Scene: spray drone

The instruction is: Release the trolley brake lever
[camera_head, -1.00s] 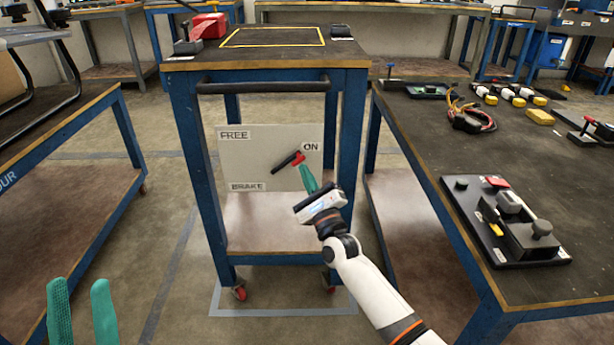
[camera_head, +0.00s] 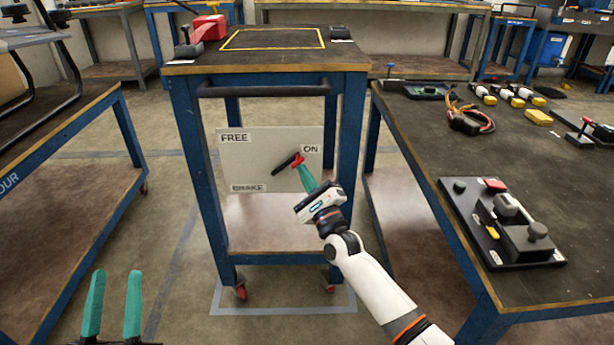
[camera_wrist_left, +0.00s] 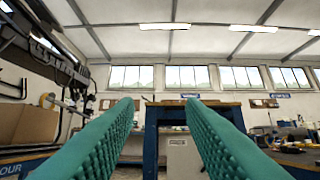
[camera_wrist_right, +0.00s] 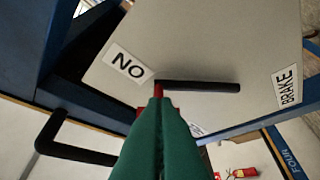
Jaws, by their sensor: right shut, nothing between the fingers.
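The trolley (camera_head: 183,130) is a blue-framed cart with a dark top and a pale panel (camera_head: 240,160) labelled FREE, ON and BRAKE. The brake lever (camera_head: 284,166) is a black bar with a red part at its upper right end, near the ON label, slanting down to the left. It also shows in the right wrist view (camera_wrist_right: 205,86). My right gripper (camera_head: 299,167) is shut and empty, its green fingertips at the lever's red end; contact cannot be told. My left gripper (camera_head: 115,274) is open and empty at the lower left, away from the trolley.
A black handle bar (camera_head: 263,89) crosses the trolley's front above the panel. A workbench (camera_head: 420,150) with a control box (camera_head: 515,240) stands close on the right. Another bench (camera_head: 60,135) stands left. Floor between left bench and trolley is clear.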

